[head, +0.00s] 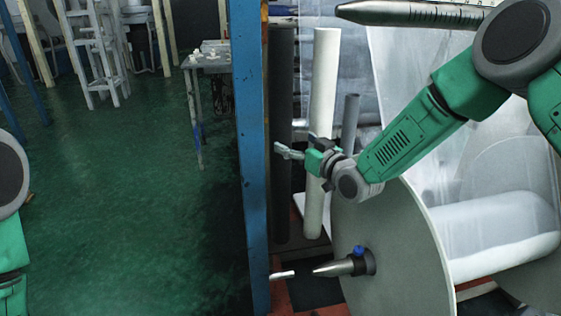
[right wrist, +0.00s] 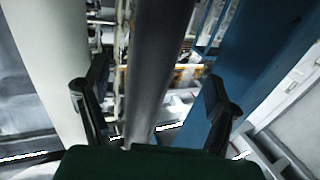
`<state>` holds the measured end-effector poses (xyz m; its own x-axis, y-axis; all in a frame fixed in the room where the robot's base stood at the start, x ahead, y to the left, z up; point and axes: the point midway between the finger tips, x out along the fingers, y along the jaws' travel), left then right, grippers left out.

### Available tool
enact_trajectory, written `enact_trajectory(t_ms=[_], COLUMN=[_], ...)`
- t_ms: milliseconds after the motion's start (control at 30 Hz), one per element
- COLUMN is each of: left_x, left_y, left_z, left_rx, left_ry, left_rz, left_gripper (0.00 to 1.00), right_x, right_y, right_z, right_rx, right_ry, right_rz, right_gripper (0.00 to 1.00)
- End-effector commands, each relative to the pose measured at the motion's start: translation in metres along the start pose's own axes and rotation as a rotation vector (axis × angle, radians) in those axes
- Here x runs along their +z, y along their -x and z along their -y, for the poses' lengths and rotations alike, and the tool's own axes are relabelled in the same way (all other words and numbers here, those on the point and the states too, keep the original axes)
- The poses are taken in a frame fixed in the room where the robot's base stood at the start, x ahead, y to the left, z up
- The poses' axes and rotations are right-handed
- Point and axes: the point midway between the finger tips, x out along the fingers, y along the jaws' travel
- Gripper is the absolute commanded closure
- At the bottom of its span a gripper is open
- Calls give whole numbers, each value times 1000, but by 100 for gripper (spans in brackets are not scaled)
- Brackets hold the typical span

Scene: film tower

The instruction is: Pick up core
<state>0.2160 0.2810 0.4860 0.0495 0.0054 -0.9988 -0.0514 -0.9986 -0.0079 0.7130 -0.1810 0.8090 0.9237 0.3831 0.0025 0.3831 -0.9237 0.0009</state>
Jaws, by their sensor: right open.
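A dark grey core (head: 281,200), a long tube, stands upright just right of the blue post. My right gripper (head: 281,150) is at about its mid-height in the head view. In the right wrist view the dark core (right wrist: 160,50) runs between the two spread fingers of my right gripper (right wrist: 156,88), with a gap on each side. A white core (head: 324,85) stands to its right and also shows left of the fingers in the right wrist view (right wrist: 48,60). A shorter grey core (head: 350,120) stands farther right. My left gripper is out of view.
The blue post (head: 251,130) is close on the left of the dark core. A large reel flange (head: 395,240) with a pointed spindle (head: 340,266) and white film roll (head: 500,235) stands at the lower right. Green floor (head: 130,200) on the left is clear.

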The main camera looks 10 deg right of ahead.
Motion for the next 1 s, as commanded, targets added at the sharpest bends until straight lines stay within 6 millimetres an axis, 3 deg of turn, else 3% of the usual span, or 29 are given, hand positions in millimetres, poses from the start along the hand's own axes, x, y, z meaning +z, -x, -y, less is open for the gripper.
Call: enact_trajectory(t_ms=[100, 367, 600, 967, 1000], left_x=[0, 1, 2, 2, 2], left_y=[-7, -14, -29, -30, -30], left_z=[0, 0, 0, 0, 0], left_rx=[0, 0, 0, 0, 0], left_ry=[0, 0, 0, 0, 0], left_rz=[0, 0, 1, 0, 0], left_gripper=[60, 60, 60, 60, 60], right_x=[2, -2, -8, -11, -11], right_y=[-18, -37, -71, -80, -80], right_z=[0, -2, -5, -6, -6], right_rx=[-1, 1, -1, 0, 0], right_ry=[0, 0, 1, -2, -2], right_rz=[0, -1, 2, 3, 3], right_gripper=[21, 21, 21, 21, 35])
